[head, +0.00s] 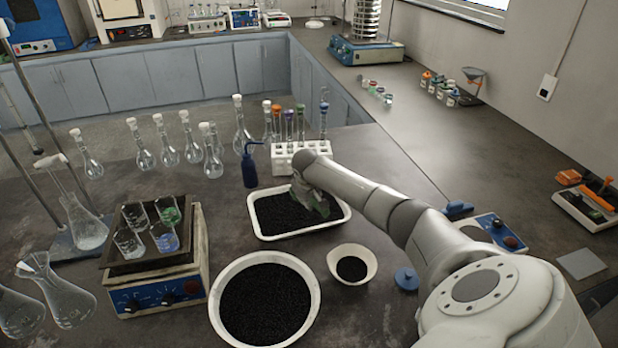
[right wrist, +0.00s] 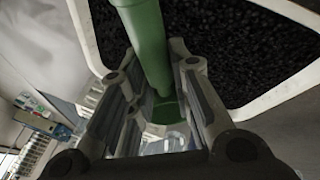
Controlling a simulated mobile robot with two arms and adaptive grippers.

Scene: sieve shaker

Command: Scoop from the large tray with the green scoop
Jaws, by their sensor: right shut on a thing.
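The large tray (head: 258,233) is white and rectangular, filled with black granules, in the middle of the bench in the head view. In the right wrist view its white rim (right wrist: 292,92) and granules show at the upper right. My right gripper (head: 312,200) is over the right part of the tray and shut on the green scoop (head: 322,208). In the right wrist view the scoop's green handle (right wrist: 146,45) runs between the fingers. The gripper hides part of the scoop, and I cannot tell whether its bowl is in the granules. My left gripper is not in view.
A large round white bowl (head: 315,302) and a small white bowl (head: 371,265), both with black granules, stand in front of the tray. A blue wash bottle (head: 249,170) and a white tube rack (head: 282,165) stand close behind it. A shaker with beakers (head: 160,285) is at left.

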